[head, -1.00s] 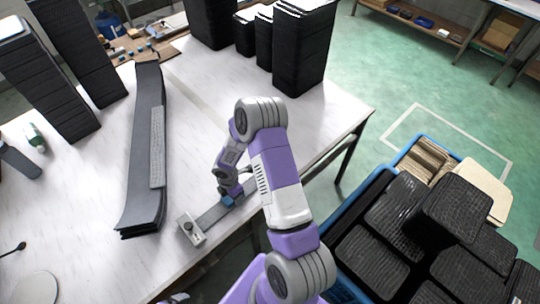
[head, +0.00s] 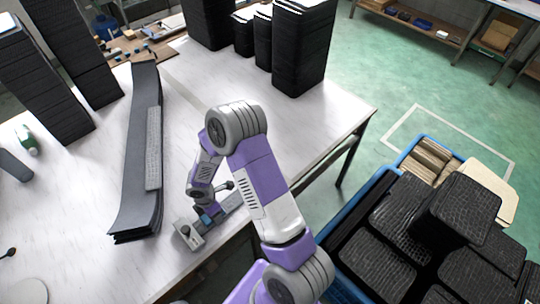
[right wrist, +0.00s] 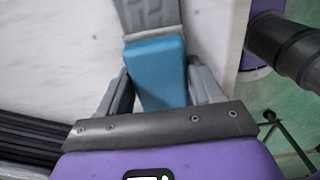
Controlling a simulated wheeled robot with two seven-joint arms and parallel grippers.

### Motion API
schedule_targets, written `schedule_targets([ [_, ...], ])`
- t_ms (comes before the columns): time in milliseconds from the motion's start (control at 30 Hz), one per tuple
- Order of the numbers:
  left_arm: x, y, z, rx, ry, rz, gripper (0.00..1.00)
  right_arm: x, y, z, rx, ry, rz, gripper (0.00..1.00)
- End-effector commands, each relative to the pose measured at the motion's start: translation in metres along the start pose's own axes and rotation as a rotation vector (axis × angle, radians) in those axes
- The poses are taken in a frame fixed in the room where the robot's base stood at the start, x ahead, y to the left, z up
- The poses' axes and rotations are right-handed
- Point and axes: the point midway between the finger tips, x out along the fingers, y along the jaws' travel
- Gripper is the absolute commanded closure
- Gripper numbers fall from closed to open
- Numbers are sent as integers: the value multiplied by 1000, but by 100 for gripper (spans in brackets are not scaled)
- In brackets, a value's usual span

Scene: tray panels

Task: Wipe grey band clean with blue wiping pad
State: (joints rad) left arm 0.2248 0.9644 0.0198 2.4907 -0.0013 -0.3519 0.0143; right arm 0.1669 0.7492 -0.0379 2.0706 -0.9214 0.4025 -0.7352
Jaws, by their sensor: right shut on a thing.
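The grey band (head: 232,203) is a narrow strip lying along the front right edge of the white table in the head view. A metal block with a dark knob (head: 188,234) sits at its near end. My right gripper (head: 205,209) is shut on the blue wiping pad (head: 208,219), at the band's near part by the block. In the right wrist view the pad (right wrist: 158,72) sits between both fingers, and the band (right wrist: 148,12) shows beyond its far end. The pad appears to rest on the band; its underside is hidden. My left gripper is not in view.
A long dark stack of strips (head: 138,165) lies left of the band. Tall black panel stacks (head: 302,50) stand at the back. A blue crate (head: 330,240) full of black panels is beyond the table edge at right. A green bottle (head: 27,140) stands at left.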

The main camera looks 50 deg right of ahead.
Motion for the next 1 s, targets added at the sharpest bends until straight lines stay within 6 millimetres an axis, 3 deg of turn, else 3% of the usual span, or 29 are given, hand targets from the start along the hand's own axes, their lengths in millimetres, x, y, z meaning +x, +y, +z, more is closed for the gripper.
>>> schedule_targets([
  [300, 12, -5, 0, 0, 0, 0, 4, 1, -4, -27, 3, 0, 0, 63],
  [433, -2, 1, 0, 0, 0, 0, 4, -26, -3, -26, 6, 1, 4, 63],
  [1000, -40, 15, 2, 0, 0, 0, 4, -73, -3, -28, -2, 0, 0, 63],
])
